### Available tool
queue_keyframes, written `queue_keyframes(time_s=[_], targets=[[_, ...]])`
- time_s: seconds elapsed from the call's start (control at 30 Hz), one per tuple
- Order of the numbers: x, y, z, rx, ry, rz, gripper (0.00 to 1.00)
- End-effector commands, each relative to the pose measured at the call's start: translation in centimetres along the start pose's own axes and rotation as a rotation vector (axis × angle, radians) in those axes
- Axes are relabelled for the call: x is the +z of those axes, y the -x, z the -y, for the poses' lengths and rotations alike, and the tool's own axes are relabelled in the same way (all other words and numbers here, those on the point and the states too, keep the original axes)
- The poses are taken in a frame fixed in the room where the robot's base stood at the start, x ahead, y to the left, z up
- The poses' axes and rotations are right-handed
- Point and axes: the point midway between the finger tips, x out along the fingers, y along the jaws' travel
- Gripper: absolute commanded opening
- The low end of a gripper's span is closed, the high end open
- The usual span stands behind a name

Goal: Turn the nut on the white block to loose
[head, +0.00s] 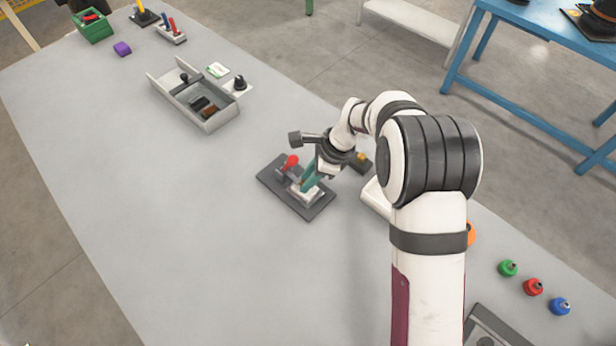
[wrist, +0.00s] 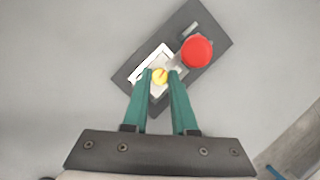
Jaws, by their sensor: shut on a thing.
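A white block (wrist: 142,77) sits on a dark grey base plate (wrist: 213,28) on the table. A yellow nut (wrist: 160,77) is on the white block. My gripper (wrist: 161,74) has green fingers, shut on the yellow nut from both sides. In the head view the white block (head: 306,196) shows beside my gripper (head: 303,188), which points down at it; the nut is hidden there by the fingers. A red round knob (wrist: 196,51) stands on the same plate, right of the fingers in the wrist view. It also shows in the head view (head: 291,161).
A grey divided tray (head: 218,121) stands further up the table. A green bin (head: 93,27) and a purple block (head: 122,48) are at the far left. Green (head: 508,268), red (head: 533,287) and blue (head: 560,306) pieces lie at the right. The table left of the plate is clear.

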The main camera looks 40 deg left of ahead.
Motion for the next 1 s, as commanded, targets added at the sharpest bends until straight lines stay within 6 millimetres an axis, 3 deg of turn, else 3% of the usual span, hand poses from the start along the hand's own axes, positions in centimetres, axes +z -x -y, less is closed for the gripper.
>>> queue_keyframes(time_s=[1.0], targets=[[0.18, -0.15, 0.56, 0.300, 0.718, 0.019, 0.00]])
